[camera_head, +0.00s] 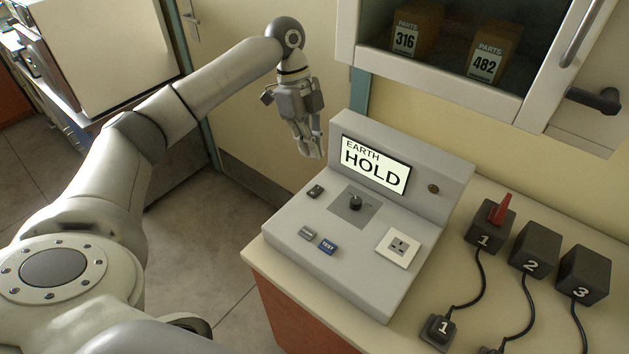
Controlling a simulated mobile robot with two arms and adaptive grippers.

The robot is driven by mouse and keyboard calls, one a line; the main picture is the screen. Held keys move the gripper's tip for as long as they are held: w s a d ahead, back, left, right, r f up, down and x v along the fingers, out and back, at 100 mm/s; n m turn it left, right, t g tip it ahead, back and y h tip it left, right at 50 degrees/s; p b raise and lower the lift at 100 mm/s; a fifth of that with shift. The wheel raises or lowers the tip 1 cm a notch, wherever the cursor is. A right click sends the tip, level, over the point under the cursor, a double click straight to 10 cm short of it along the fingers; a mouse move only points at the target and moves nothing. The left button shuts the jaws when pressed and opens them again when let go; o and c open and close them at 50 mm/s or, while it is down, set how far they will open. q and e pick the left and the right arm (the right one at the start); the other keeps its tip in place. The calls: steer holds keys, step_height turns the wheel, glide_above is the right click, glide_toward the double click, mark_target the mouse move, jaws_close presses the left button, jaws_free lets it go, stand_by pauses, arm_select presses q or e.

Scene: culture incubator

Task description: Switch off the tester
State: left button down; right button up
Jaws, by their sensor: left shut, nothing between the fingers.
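The tester (345,255) is a grey console with a sloping front on the counter. Its lit screen (375,165) reads "EARTH HOLD". On its face are a black rotary knob (355,203), a small dark switch (315,191), a grey button (306,233), a blue TEST button (327,246) and a white socket (398,248). A small round dark part (433,188) sits right of the screen. My left gripper (312,150) is shut and empty, pointing down beside the tester's upper left, apart from the switch and knob. My right gripper is not in view.
Black boxes numbered 1 (487,227), 2 (535,249) and 3 (585,274) stand right of the tester with cables and plugs. Box 1 has a red lever (500,210). A wall cabinet (480,82) with parts boxes hangs above. Floor is clear left of the counter.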

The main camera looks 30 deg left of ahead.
arm_select(q)
steer(key=p, duration=0.2)
glide_above(317, 198)
steer(key=f, duration=0.6)
steer(key=a+f, duration=0.1)
steer(key=f, duration=0.2)
steer(key=shift+w, duration=0.2)
steer(key=shift+f, duration=0.5)
steer(key=shift+s+f, duration=0.2)
steer(key=shift+f, duration=0.05)
steer(key=shift+r, duration=0.1)
steer(key=shift+w, duration=0.1)
steer(key=shift+w+d+r, duration=0.1)
steer(key=shift+w+r, duration=0.05)
steer(key=shift+w, duration=0.65)
steer(key=shift+p, duration=0.3)
